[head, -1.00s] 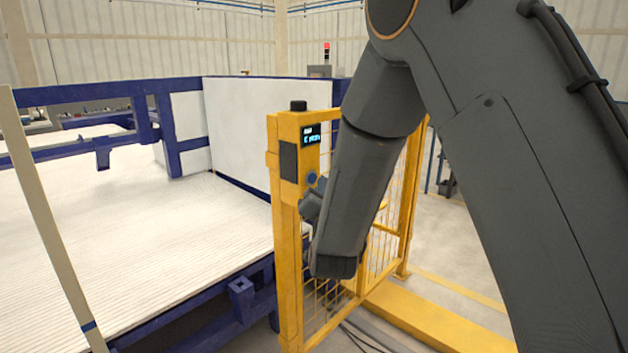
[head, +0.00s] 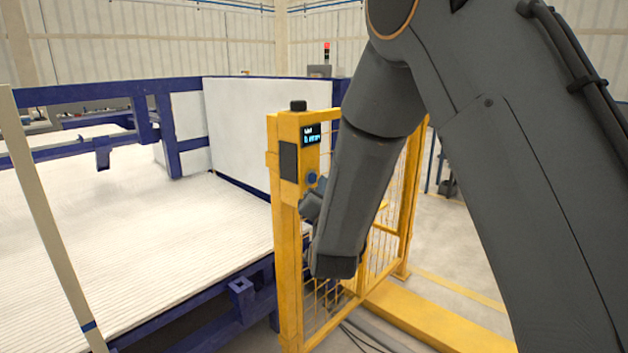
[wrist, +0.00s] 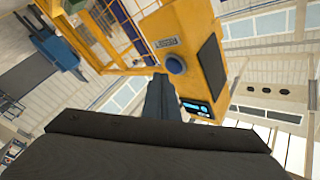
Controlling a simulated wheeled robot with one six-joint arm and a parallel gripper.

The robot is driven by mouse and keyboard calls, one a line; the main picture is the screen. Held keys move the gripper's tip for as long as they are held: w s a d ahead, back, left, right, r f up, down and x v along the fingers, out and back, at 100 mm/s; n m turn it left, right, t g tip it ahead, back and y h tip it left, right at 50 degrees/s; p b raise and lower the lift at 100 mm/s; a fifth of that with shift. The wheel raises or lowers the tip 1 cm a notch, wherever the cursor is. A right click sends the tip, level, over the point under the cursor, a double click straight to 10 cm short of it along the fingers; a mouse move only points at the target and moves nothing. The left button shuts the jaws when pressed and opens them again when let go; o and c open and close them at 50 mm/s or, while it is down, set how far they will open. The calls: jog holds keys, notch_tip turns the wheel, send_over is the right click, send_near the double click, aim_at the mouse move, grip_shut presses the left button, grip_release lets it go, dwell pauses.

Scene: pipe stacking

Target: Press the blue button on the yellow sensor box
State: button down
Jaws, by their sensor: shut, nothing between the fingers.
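The yellow sensor box (head: 290,190) stands upright in the middle of the head view, on a yellow post. It has a dark panel, a small lit display (head: 311,134) and a round blue button (head: 312,178) below the display. The box fills the upper middle of the wrist view, where the blue button (wrist: 176,64) shows clearly. My gripper (wrist: 161,78) is shut and empty, its fingertips close beside the button in that view. I cannot tell whether they touch the box. In the head view my gripper shows only partly, just below the button, with my arm covering the rest.
A yellow mesh fence (head: 385,240) runs behind my arm, right of the box. A blue-framed machine with a wide white ribbed bed (head: 150,250) lies to the left. A yellow floor beam (head: 430,322) crosses the lower right.

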jog(key=shift+w+a, duration=0.15)
jog(key=shift+w+a, duration=0.15)
jog(key=shift+a, duration=0.05)
jog(key=shift+w+a+b, duration=0.2)
jog(key=shift+a+b, duration=0.1)
jog(key=shift+b, duration=0.05)
dwell(0.9)
dwell(0.3)
jog(key=shift+s+d, duration=0.5)
jog(key=shift+d, duration=0.15)
jog(key=s+d, duration=0.1)
jog(key=d, duration=0.1)
jog(key=s+d, duration=0.2)
dwell(0.5)
dwell(0.4)
